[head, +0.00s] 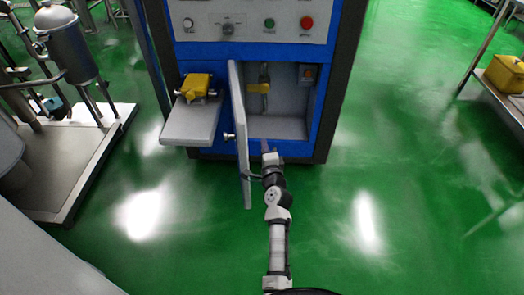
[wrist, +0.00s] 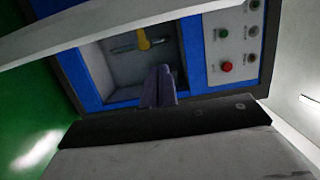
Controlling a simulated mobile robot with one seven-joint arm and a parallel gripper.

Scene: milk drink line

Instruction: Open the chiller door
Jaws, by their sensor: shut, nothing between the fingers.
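The chiller (head: 325,115) is a blue cabinet with a grey control panel above an open compartment. Its grey door (head: 240,130) is hinged on the left side of the opening and stands swung out towards me, seen nearly edge-on, with a small knob (head: 228,136) on its left face. My gripper (head: 268,148) is to the right of the door, on its inner side, low in front of the opening. In the wrist view the fingers (wrist: 159,86) are together and empty, and the door's pale edge (wrist: 120,28) crosses the top. I cannot tell whether my arm touches the door.
Inside the compartment is a yellow-handled valve (head: 262,88). A grey shelf (head: 190,125) with a yellow part (head: 196,86) juts out left of the door. A wheeled metal stand (head: 70,165) is at left.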

